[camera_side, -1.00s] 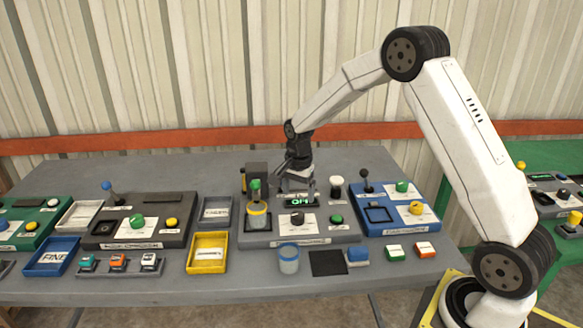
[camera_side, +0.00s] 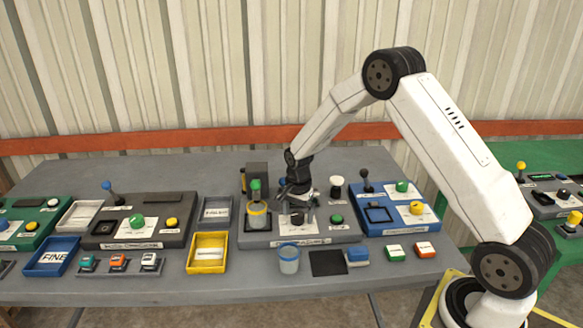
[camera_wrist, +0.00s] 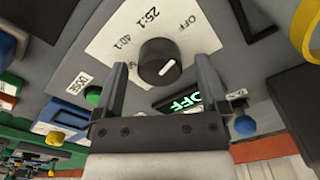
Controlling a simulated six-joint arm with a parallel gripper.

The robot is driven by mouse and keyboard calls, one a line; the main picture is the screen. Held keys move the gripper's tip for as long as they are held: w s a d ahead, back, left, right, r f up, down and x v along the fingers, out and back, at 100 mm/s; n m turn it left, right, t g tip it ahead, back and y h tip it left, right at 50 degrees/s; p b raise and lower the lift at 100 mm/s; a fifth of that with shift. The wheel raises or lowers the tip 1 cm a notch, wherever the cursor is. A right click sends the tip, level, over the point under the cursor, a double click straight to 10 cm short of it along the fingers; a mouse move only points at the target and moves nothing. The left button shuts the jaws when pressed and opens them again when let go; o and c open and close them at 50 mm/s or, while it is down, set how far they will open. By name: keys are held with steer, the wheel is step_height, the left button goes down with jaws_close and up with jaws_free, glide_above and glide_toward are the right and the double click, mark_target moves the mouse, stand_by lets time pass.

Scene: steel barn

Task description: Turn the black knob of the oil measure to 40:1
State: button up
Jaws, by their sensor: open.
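The black knob (camera_wrist: 158,62) of the oil measure sits on a white dial plate (camera_wrist: 112,48) marked OFF, 25:1 and 40:1. Its white pointer line slants toward the OFF side. The green display (camera_wrist: 185,101) reads OFF. My gripper (camera_wrist: 161,68) is open, with one finger on each side of the knob and gaps visible beside it. I cannot tell whether the fingertips are down at knob height. In the side view my gripper (camera_side: 298,205) is over the grey panel (camera_side: 258,238) and partly covers the knob (camera_side: 297,219).
A green button (camera_side: 336,220) and white-capped control (camera_side: 336,184) stand right of the knob. A yellow-rimmed cup (camera_side: 257,214) stands close on the left. A blue-rimmed cup (camera_side: 289,259) and black pad (camera_side: 328,262) lie in front. A blue panel (camera_side: 398,226) adjoins on the right.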

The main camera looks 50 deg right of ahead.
jaws_close()
steer(key=shift+n, duration=0.4)
steer(key=n, duration=0.9)
steer(key=shift+n, duration=0.3)
steer(key=n, duration=0.9)
steer(key=shift+a, duration=0.1)
steer(key=shift+n, duration=0.3)
